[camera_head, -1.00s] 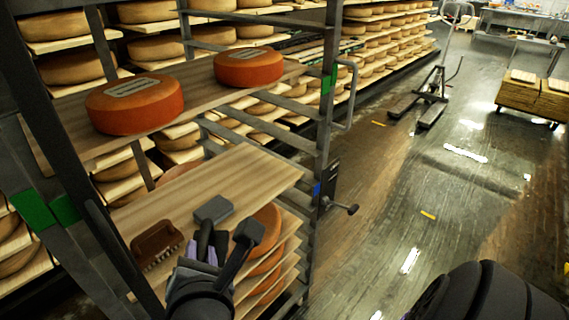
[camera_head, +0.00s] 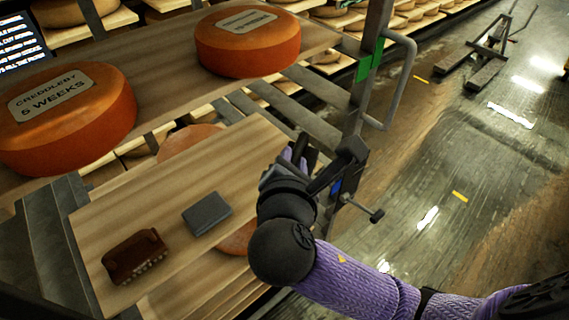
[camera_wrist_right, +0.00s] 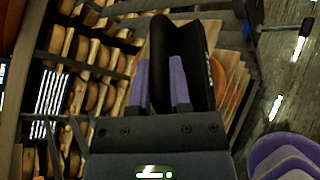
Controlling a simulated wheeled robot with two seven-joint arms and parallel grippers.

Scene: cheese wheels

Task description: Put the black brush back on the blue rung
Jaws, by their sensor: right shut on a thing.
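My right gripper (camera_head: 288,160) is shut on the black brush (camera_head: 308,143). It is above the right end of the wooden board, close to the rack's upright. The right wrist view shows the purple fingers of my right gripper (camera_wrist_right: 162,88) on either side of the brush (camera_wrist_right: 193,60), with its broad dark face upward. The blue mark of the blue rung (camera_head: 336,187) shows on the rack upright, just right of my gripper and partly hidden by my wrist. The rung itself is mostly hidden. My left gripper is out of view.
A brown brush (camera_head: 134,256) and a grey block (camera_head: 207,213) lie on the wooden board (camera_head: 160,190). Orange cheese wheels (camera_head: 248,42) sit on the shelf above. A green mark (camera_head: 368,60) and a grey handle (camera_head: 398,85) are on the upright.

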